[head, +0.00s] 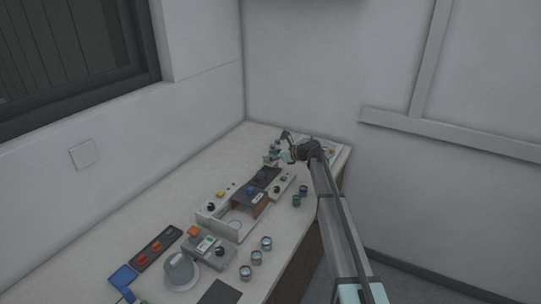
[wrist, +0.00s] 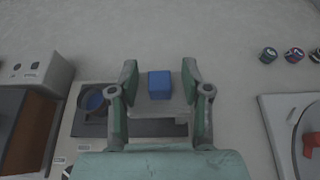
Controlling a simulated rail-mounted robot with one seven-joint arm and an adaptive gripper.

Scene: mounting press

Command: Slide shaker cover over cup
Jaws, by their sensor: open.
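In the wrist view, my gripper (wrist: 160,78) is open, one green-grey finger on each side of a blue block (wrist: 160,86). Gaps show between the block and both fingers. The block sits on a light grey plate (wrist: 172,112), which looks like the shaker cover. In the head view, my gripper (head: 278,156) is over the far end of the bench, and the shaker is too small to make out.
A box-shaped machine (wrist: 38,72) stands left of the shaker. A white-framed round device (wrist: 298,130) is at right. Small jars (wrist: 268,55) stand at the upper right. In the head view, several machines and jars (head: 266,243) fill the near bench. Bare bench lies beyond the fingers.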

